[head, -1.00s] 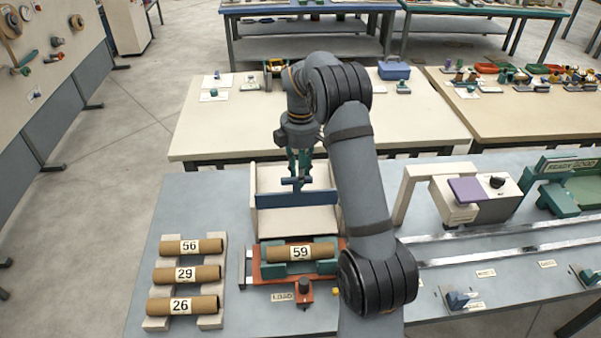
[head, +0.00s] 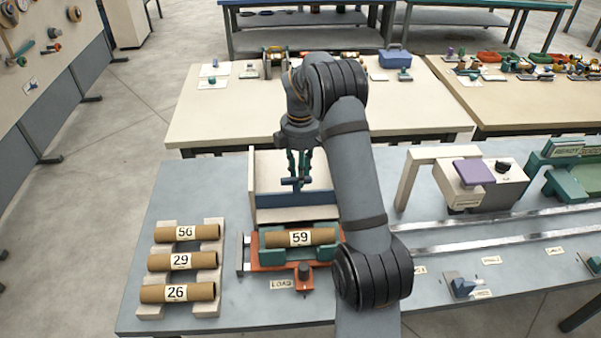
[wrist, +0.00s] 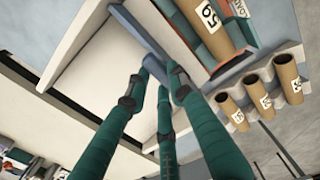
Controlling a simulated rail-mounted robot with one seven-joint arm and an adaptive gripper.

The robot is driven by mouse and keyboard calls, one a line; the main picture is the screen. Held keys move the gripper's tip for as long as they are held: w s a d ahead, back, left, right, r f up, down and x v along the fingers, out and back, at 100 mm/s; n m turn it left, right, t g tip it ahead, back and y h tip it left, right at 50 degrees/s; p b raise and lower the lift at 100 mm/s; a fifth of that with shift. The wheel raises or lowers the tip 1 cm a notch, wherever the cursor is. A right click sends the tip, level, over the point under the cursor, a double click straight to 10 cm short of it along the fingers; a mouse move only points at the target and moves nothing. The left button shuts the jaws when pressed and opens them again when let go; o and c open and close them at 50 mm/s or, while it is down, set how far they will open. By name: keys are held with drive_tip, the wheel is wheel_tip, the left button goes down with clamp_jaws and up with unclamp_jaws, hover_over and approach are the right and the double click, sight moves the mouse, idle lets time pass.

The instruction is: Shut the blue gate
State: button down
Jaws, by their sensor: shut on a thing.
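The blue gate (head: 297,214) is a blue panel across the front of a pale box, just behind the orange carriage. Its dark blue handle bar (head: 291,182) stands out above it. My gripper (head: 299,179) has green fingers and is closed around this bar. In the wrist view, the fingertips (wrist: 156,72) meet at the blue bar, and the gate (wrist: 128,22) runs diagonally behind it. The fingers hide part of the bar. I cannot tell whether the gate is fully down.
A cardboard tube marked 59 (head: 314,237) lies on the orange carriage (head: 270,258) in front of the gate. Several numbered tubes lie on a pale rack (head: 209,310) at left. My arm covers the area to the right. Metal rails (head: 480,229) run right along the bench.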

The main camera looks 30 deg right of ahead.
drive_tip(key=c, duration=1.8)
unclamp_jaws()
drive_tip(key=shift+f, duration=0.3)
drive_tip(key=o, duration=0.3)
drive_tip(key=shift+r, duration=0.15)
wheel_tip(320, 180, up, 12)
wheel_tip(320, 180, down, 12)
drive_tip(key=shift+f, duration=0.25)
wheel_tip(320, 180, up, 4)
drive_tip(key=shift+w+f+p, duration=0.1)
drive_tip(key=shift+f+p, duration=0.05)
drive_tip(key=shift+p, duration=1.1)
drive_tip(key=shift+r+p, duration=0.35)
drive_tip(key=shift+r, duration=0.3)
